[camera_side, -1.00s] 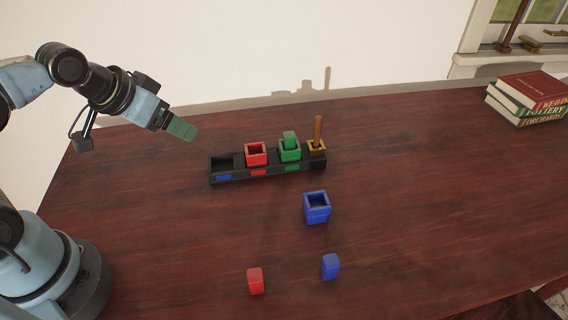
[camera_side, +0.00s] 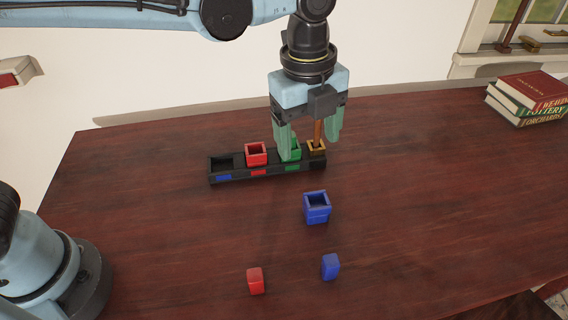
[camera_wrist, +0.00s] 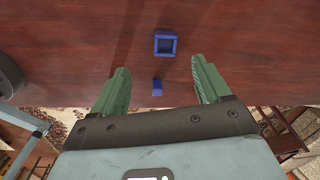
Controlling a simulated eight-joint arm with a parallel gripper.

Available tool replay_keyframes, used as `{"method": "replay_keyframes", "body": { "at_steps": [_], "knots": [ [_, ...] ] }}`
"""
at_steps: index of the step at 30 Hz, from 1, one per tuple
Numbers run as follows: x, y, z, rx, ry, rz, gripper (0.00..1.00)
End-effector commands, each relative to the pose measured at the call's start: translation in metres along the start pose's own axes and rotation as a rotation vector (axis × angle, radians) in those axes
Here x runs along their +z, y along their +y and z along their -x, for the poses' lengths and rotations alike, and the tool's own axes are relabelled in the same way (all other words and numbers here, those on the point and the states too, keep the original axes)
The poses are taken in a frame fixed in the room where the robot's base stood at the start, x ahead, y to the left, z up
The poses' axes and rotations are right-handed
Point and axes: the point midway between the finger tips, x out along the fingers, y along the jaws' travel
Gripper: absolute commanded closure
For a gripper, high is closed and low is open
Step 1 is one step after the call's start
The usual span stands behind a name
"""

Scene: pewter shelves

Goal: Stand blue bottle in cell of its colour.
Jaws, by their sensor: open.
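No plain bottle shape shows. The blue things are an open-topped square blue container (camera_side: 318,215) standing on the table and a small blue block (camera_side: 330,267) nearer the front. In the wrist view the blue container (camera_wrist: 155,45) and blue block (camera_wrist: 157,88) lie ahead, between the finger lines. The black rack (camera_side: 232,178) stands behind them; its left cell, with a blue label (camera_side: 223,178), is empty. My gripper (camera_side: 308,144) is open and empty, its fingers overlapping the rack's right end in the side view. Its fingers also show in the wrist view (camera_wrist: 161,66).
The rack also holds a red container (camera_side: 256,160), a green one (camera_side: 296,155) partly hidden by a finger, and a yellowish one (camera_side: 317,150) with an upright brown stick (camera_side: 318,131). A red block (camera_side: 255,281) lies in front. Books (camera_side: 525,100) are at the far right.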

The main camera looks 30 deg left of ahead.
Motion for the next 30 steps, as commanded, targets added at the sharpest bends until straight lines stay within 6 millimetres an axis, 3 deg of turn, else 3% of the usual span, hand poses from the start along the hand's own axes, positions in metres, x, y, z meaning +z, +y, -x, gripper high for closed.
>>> {"method": "replay_keyframes", "body": {
  "at_steps": [3,7,19,30],
  "knots": [
    [-0.020,-0.010,-0.008,0.042,0.003,-0.159,0.23],
    [-0.029,-0.013,-0.013,0.061,0.006,-0.237,0.23],
    [-0.028,-0.011,-0.067,0.063,0.006,-0.245,0.23],
    [-0.024,-0.009,-0.097,0.063,0.006,-0.243,0.23]
  ]
}}
